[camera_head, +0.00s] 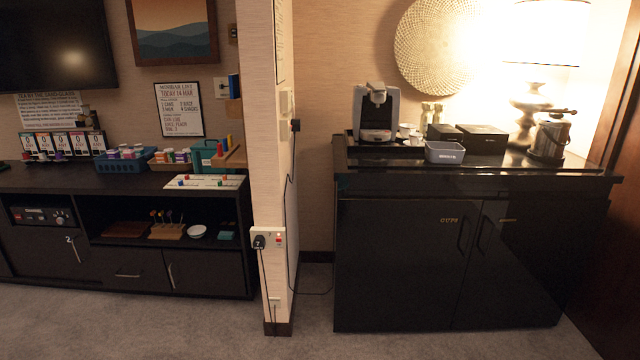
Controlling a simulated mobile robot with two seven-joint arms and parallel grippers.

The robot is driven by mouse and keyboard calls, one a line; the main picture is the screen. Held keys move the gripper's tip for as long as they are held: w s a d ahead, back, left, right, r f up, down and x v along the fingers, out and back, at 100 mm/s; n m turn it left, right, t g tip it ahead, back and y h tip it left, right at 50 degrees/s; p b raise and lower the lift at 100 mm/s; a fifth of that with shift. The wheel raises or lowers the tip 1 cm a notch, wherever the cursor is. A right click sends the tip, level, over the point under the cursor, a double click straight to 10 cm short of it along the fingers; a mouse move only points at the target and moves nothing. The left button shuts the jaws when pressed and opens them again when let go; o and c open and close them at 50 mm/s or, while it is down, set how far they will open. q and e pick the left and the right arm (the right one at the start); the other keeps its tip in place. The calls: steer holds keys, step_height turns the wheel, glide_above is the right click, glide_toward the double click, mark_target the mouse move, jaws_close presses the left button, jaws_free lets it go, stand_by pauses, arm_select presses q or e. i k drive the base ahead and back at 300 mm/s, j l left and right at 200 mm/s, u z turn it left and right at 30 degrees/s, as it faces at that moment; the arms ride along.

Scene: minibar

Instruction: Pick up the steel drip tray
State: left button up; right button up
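A coffee machine (391,105) with a grey body stands on the left part of the black cabinet top. A steel-coloured plate at its base, which looks like the drip tray (376,135), sits low at the machine's front under the spout. It is small in the picture, so its edges are hard to make out. Neither of my grippers is in view.
The black cabinet (395,260) has shut doors. A wall end with a cord (289,200) juts out left. The carpet in front is clear.

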mark_target(375, 137)
steer(key=i, duration=1.4)
steer(key=i+z, duration=0.15)
steer(key=i, duration=0.55)
steer(key=i+j+z, duration=0.1)
steer(key=i, duration=0.55)
steer(key=j, duration=0.1)
